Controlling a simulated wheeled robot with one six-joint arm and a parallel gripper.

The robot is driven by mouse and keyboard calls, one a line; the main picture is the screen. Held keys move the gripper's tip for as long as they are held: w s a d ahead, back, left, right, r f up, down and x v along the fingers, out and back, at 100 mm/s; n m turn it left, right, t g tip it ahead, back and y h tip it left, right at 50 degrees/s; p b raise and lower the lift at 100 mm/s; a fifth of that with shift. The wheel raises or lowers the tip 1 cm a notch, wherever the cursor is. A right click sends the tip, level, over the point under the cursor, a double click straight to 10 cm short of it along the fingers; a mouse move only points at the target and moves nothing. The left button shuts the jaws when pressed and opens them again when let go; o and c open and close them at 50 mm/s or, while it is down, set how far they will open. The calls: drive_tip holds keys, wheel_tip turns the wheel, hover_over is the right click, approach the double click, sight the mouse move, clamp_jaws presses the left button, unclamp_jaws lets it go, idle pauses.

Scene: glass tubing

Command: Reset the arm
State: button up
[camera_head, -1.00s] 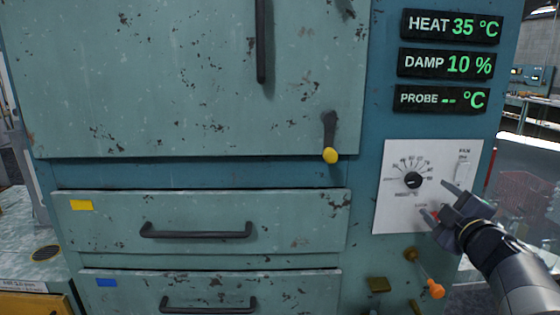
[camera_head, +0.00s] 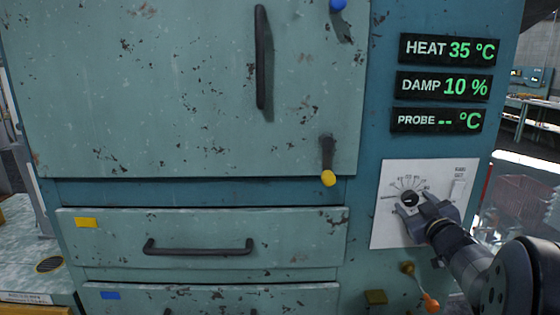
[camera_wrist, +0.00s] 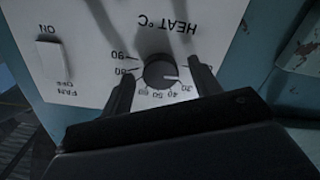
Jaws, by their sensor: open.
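My gripper (camera_head: 413,210) is in front of the white control panel (camera_head: 383,228) at the right of the cabinet. In the wrist view, its two fingers (camera_wrist: 162,88) are apart, one on each side of the round black heat dial (camera_wrist: 160,71). The dial also shows in the head view (camera_head: 410,199), just above the fingertips. I cannot tell whether either finger touches it. My arm comes in from the lower right and hides the panel's lower right part.
A fan switch (camera_wrist: 50,58) is on the same panel. A yellow-knobbed latch (camera_head: 328,178) and an orange-ended handle (camera_head: 430,302) are nearby. Dark displays above read heat 35 °C (camera_head: 448,49), damp 10 % and probe blank. Drawers with bar handles (camera_head: 198,248) are at left.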

drive_tip(key=m+p, duration=0.4)
drive_tip(key=m, duration=0.1)
drive_tip(key=shift+a+r, duration=0.1)
drive_tip(key=shift+r, duration=0.1)
drive_tip(key=s+m+b, duration=0.1)
drive_tip(key=s, duration=0.9)
drive_tip(key=shift+s+d+f+b, duration=0.2)
drive_tip(key=shift+s+f+b, duration=0.05)
drive_tip(key=shift+b, duration=0.15)
